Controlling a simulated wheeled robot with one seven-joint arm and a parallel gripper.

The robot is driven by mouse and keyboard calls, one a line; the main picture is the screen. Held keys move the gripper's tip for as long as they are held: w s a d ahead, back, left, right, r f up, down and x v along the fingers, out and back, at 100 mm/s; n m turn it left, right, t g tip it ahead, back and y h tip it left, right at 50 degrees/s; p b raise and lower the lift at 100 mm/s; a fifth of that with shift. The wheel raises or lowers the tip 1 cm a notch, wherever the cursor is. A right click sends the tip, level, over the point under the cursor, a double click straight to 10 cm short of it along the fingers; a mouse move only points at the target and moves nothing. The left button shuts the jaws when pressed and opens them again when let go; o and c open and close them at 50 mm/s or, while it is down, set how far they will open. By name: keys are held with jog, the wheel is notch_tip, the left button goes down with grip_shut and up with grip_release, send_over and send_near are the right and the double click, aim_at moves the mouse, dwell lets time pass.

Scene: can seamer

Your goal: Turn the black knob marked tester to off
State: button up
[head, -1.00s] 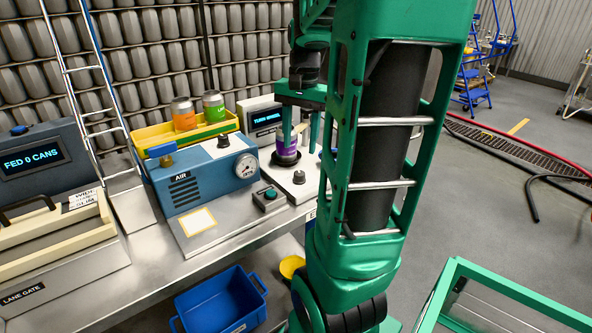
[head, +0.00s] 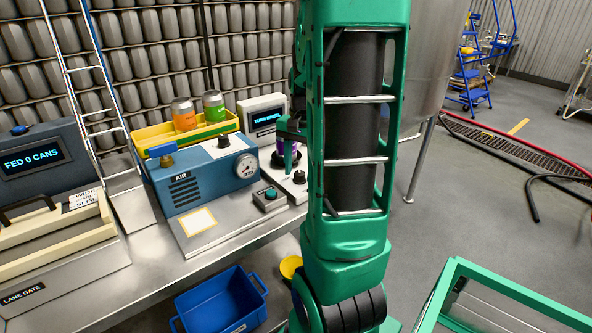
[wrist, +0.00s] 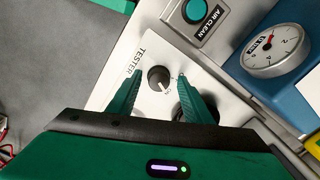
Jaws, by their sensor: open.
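The black tester knob (wrist: 158,79) sits on a light panel beside the printed word TESTER in the wrist view. Its pale pointer line slants toward small lettering at the lower right, too small to read surely. My gripper (wrist: 161,77) is open, with one green finger on each side of the knob in the picture; I cannot tell whether either touches it. In the head view the knob (head: 299,177) shows just left of my arm, and my gripper (head: 291,135) is partly hidden by my arm.
A yellow tray (head: 152,138) holds two cans.

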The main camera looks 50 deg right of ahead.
jog(key=shift+f, duration=0.1)
jog(key=c, duration=1.1)
jog(key=shift+w+n, duration=0.1)
jog(key=shift+n, duration=0.2)
jog(key=n, duration=0.9)
jog(key=shift+w, duration=0.1)
jog(key=shift+n, duration=0.3)
jog(key=o, duration=0.9)
jog(key=shift+o, duration=1)
